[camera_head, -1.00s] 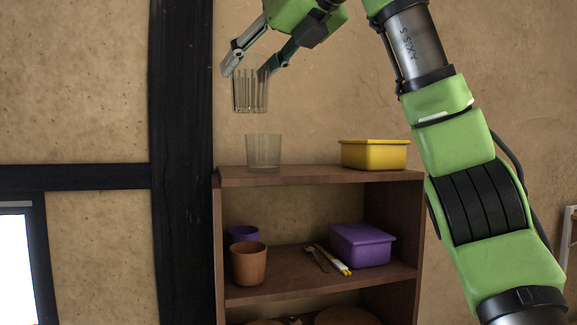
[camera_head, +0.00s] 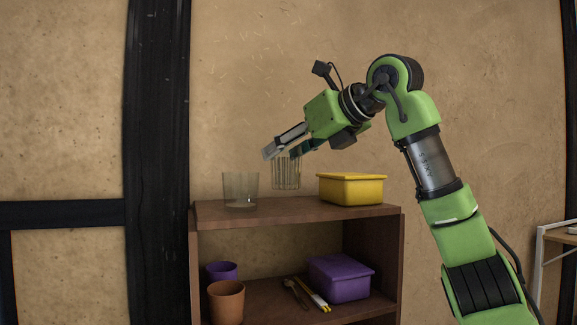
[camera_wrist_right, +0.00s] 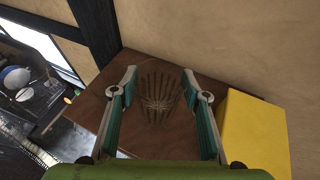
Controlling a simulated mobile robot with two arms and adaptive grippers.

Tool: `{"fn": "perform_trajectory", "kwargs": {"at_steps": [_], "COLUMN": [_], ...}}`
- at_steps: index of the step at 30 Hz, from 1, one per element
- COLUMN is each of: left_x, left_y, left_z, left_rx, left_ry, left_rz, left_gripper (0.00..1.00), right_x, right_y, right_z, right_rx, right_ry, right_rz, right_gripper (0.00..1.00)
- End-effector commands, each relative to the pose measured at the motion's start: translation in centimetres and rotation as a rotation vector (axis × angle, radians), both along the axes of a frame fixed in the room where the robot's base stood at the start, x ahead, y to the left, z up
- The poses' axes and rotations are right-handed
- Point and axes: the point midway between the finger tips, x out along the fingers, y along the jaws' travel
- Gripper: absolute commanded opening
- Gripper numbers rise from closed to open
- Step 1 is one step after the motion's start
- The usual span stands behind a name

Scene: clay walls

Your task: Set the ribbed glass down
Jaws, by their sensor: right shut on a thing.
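The ribbed glass (camera_head: 286,174) is clear with vertical ribs. My right gripper (camera_head: 282,152) is shut on its upper part and holds it upright, a little above the shelf unit's top board (camera_head: 300,213). It hangs between a plain clear glass (camera_head: 240,191) on the left and a yellow box (camera_head: 351,190) on the right. In the right wrist view the ribbed glass (camera_wrist_right: 160,97) shows between my right gripper's fingers (camera_wrist_right: 162,88), over the brown board (camera_wrist_right: 185,70). My left gripper is not in view.
The yellow box (camera_wrist_right: 250,140) stands close beside the right finger in the wrist view. On the lower shelf are a purple box (camera_head: 340,279), an orange cup (camera_head: 226,301), a purple cup (camera_head: 222,271) and utensils (camera_head: 306,293). The wall is behind.

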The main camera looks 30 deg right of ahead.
Motion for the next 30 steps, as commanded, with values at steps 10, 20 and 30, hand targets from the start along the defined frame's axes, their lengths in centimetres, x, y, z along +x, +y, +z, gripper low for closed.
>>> {"fn": "perform_trajectory", "kwargs": {"at_steps": [10, 20, 30], "left_x": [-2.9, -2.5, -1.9], "left_y": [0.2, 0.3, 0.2], "left_z": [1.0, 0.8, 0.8], "left_rx": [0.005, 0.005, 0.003], "left_ry": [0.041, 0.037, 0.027], "left_rz": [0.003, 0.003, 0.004], "left_gripper": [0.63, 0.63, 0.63], "right_x": [0.2, 0.2, 0.2], "right_y": [-0.5, -0.5, -0.5], "right_z": [-3.4, -3.8, -3.9], "right_rx": [-0.001, 0.0, 0.001], "right_ry": [0.001, 0.0, 0.001], "right_rz": [-0.001, 0.0, 0.0], "right_gripper": [0.17, 0.17, 0.59]}}
